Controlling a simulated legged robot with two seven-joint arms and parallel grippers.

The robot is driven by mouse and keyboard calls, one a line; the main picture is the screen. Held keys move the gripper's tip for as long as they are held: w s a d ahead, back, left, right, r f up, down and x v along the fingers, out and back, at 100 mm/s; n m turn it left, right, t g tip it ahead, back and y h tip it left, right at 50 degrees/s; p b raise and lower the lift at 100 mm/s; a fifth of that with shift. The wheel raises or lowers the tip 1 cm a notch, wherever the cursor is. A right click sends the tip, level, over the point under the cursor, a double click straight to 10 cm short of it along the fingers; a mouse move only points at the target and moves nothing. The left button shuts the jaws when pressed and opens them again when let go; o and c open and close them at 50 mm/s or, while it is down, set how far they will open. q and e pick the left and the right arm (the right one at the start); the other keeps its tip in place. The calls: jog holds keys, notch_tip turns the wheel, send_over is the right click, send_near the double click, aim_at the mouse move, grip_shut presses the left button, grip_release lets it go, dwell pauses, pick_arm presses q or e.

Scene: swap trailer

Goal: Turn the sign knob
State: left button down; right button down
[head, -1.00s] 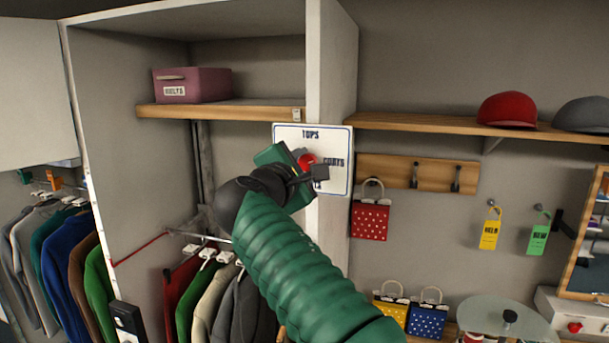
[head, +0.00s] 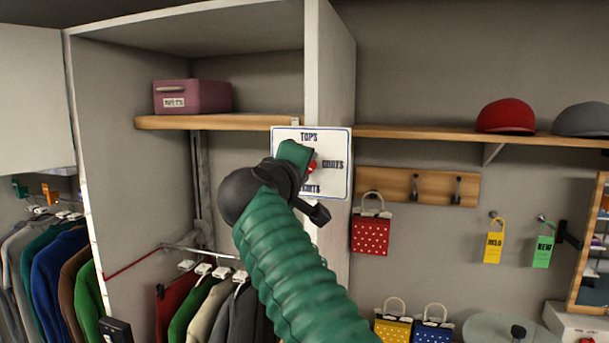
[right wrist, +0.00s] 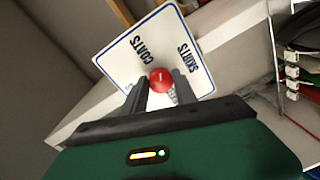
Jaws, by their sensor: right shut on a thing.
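The white sign (head: 338,148) with a blue border is fixed on the front edge of the cabinet's upright panel. It reads TOPS at the top, with COATS and SKIRTS on other sides. The red sign knob (head: 312,167) is at its middle, mostly hidden by my right gripper in the head view. In the right wrist view the round knob (right wrist: 162,82) has a small white mark, and the fingers of my right gripper (right wrist: 160,76) are on either side of it, shut on it. My left gripper is not in view.
A wooden shelf (head: 225,122) holds a maroon box (head: 193,97). Another shelf holds a red cap (head: 505,115) and a grey cap. A red dotted bag (head: 371,232) hangs from a hook rail right of the sign. Clothes hang below left.

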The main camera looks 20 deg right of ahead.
jog(key=shift+w+a+f+m+t+b, duration=0.15)
jog(key=shift+m+b, duration=0.4)
jog(key=shift+m, duration=1.4)
jog(key=shift+s+d+r+m+t+b, duration=0.1)
jog(key=shift+m+b, duration=0.5)
jog(key=shift+m, duration=1.4)
jog(key=shift+w+a+f+m+t+b, duration=0.15)
jog(key=shift+m+b, duration=0.4)
jog(key=shift+m, duration=1.4)
jog(key=shift+s+d+r, duration=0.1)
jog(key=shift+s+r, duration=0.05)
jog(key=c, duration=1.4)
grip_release()
jog(key=o, duration=0.4)
jog(key=shift+w, duration=0.35)
jog(key=shift+o, duration=0.2)
